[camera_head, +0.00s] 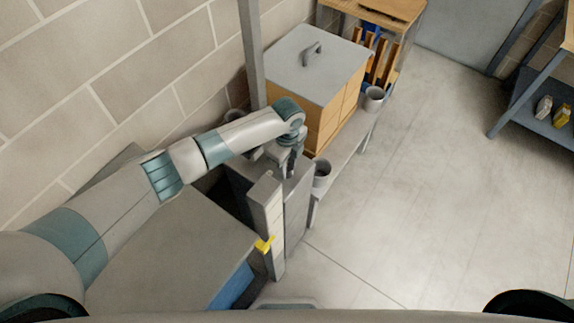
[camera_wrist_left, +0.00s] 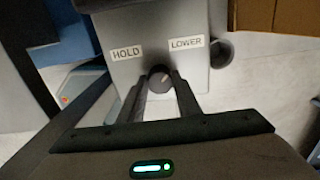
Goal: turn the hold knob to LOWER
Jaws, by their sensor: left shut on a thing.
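The hold knob (camera_wrist_left: 160,78) is a small dark round knob on a grey panel (camera_wrist_left: 140,73) in the left wrist view. The HOLD label (camera_wrist_left: 126,54) is up and left of it, and the LOWER label (camera_wrist_left: 187,43) is up and right. A small pale mark on the knob seems to point up and right, toward LOWER. My left gripper (camera_wrist_left: 160,88) is shut on the knob, one finger on each side. In the head view, my left gripper (camera_head: 287,168) reaches down to the top of a grey post; the knob is hidden there. My right gripper is not in view.
A wooden crate with a grey lid (camera_head: 309,61) stands just behind the post. Grey cups (camera_head: 374,99) sit along a low ledge. A yellow clip (camera_head: 265,244) is on the post's front. A block wall is at left; the floor (camera_head: 430,190) at right is clear.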

